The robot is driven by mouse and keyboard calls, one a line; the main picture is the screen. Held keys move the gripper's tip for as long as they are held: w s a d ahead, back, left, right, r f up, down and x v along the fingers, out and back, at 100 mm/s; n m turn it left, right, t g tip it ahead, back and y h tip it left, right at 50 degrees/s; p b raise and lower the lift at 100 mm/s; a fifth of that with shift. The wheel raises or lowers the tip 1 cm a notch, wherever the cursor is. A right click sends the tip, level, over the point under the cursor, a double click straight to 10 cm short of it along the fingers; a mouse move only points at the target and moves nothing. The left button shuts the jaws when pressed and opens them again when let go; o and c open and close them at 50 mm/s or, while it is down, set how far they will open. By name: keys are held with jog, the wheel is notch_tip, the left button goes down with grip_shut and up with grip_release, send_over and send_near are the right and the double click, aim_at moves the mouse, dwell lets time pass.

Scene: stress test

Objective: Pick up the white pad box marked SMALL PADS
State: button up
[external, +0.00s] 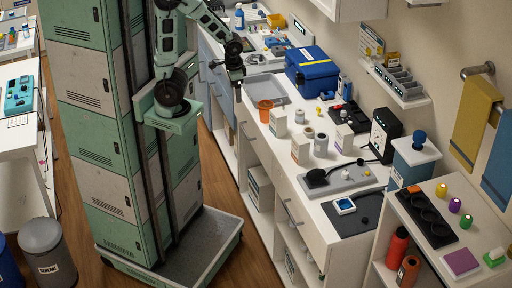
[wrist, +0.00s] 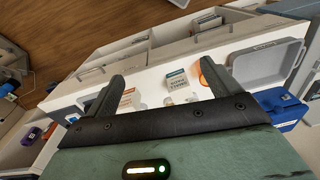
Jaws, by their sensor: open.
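A white box (wrist: 178,79) with a blue-topped label shows between my fingers in the wrist view. Its print is upside down and hard to read. In the external view this appears to be the white box (external: 278,123) beside the orange cup. A second white box (wrist: 127,98) with an orange-topped label is near my left finger; it seems to match the box (external: 300,149) farther forward on the counter. My gripper (external: 237,82) is open and empty, above and left of the boxes. Its spread fingers (wrist: 163,71) show in the wrist view.
The orange cup (external: 264,110) and grey tray (external: 265,90) are close to the first box. A blue case (external: 313,70) stands behind. White jars (external: 321,145) and another white box (external: 344,139) crowd the counter. Open floor lies left of the counter.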

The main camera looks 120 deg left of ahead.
jog(key=w+d+f+n+y, duration=0.1)
jog(key=w+f+n, duration=0.2)
jog(key=w+f, duration=0.6)
jog(key=m+t+y+p, duration=0.1)
jog(key=t+y+p, duration=0.1)
jog(key=t+y, duration=0.95)
send_near(273, 116)
jog(key=shift+y, duration=0.35)
jog(key=b+x, duration=0.3)
jog(key=x, duration=0.1)
jog(key=f+b+x, duration=0.1)
jog(key=b+x, duration=0.1)
jog(key=shift+w+a+b, duration=0.25)
jog(key=shift+w+b, duration=0.05)
jog(key=shift+w, duration=0.05)
jog(key=shift+w+a+r, duration=0.25)
jog(key=shift+a, duration=0.1)
jog(key=p+x, duration=0.2)
jog(key=x, duration=0.2)
jog(key=shift+w+a, duration=0.1)
jog(key=shift+a, duration=0.05)
jog(key=shift+w+a+f, duration=0.1)
jog(key=shift+w+a, duration=0.1)
jog(key=c, duration=1.1)
